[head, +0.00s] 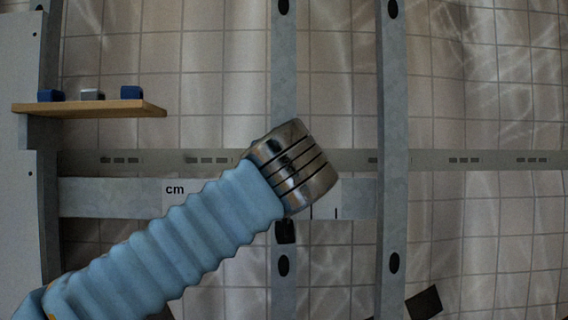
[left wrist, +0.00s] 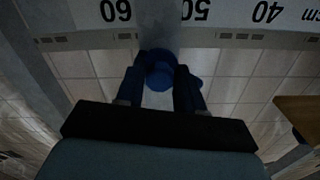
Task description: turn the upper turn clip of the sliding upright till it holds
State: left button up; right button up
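The upper turn clip, a round blue knob (left wrist: 160,66), shows in the left wrist view in front of an upright and by the slotted rail. My left gripper (left wrist: 159,80) has a dark finger on each side of it, with no clear gap, and appears shut on it. In the head view my left wrist hides this clip and the gripper's fingers. The upright (head: 284,70) behind my wrist appears to be the sliding one. A dark tilted block (head: 423,303) at the bottom right may be part of my right gripper; its fingers are not shown.
A second upright (head: 392,120) stands to the right. A wooden shelf (head: 90,109) with small blue and grey blocks juts out at the left. A small dark part (head: 286,231) sits below the scale.

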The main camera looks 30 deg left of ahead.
pick_arm(q)
jog(key=c, duration=0.6)
jog(key=shift+w+d+r+n+b, duration=0.1)
jog(key=shift+n+b, duration=2.2)
jog(key=shift+n, duration=3.6)
jog(key=shift+d+r+n+b, duration=0.1)
jog(key=shift+n+b, duration=2.15)
jog(key=shift+n, duration=3.65)
pick_arm(e)
notch_tip(320, 180, down, 9)
jog(key=d, duration=0.2)
jog(key=shift+w+d, duration=0.15)
jog(key=shift+w, duration=0.3)
pick_arm(q)
jog(key=shift+n, duration=0.3)
jog(key=o, duration=1.1)
